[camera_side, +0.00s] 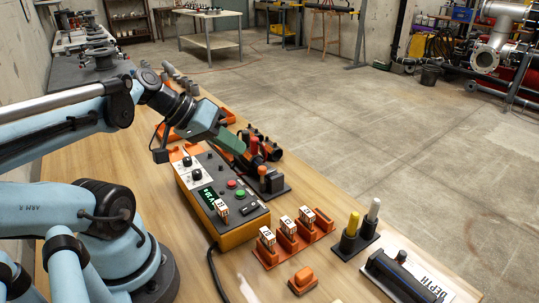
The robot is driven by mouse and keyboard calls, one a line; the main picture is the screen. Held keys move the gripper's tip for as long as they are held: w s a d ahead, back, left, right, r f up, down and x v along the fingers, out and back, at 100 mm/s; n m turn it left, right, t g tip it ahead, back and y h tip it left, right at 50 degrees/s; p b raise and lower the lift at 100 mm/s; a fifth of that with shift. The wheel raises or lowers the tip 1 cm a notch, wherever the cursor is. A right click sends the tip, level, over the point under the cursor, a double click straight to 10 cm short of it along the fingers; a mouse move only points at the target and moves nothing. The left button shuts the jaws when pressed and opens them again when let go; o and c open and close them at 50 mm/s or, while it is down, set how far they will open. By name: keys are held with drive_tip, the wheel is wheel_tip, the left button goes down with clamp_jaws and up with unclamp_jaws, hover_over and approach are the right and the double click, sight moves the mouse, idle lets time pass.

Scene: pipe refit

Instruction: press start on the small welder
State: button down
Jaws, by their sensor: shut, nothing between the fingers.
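The small welder (238,236) is an orange box with a dark grey sloped panel, standing on the wooden table. Its panel carries black knobs, a small lit display (207,196), a red button (231,184) and a green button (240,194). Any lettering by the buttons is too small to read. A white marked block (222,207) sits at the panel's near end.
An orange rack (268,257) with several white marked blocks stands right of the welder. Black holders with red, orange, yellow and grey upright pieces stand nearby. A loose orange piece (302,281) and a depth gauge (400,280) are nearer. A black cable (213,268) leaves the welder.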

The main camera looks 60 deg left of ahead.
drive_tip(key=shift+f, duration=4.2)
drive_tip(key=shift+f, duration=0.4)
drive_tip(key=shift+s+f, duration=0.1)
drive_tip(key=shift+f, duration=0.45)
drive_tip(key=shift+d+r, duration=0.1)
drive_tip(key=shift+r, duration=0.8)
drive_tip(key=shift+r, duration=0.1)
drive_tip(key=shift+r, duration=2.45)
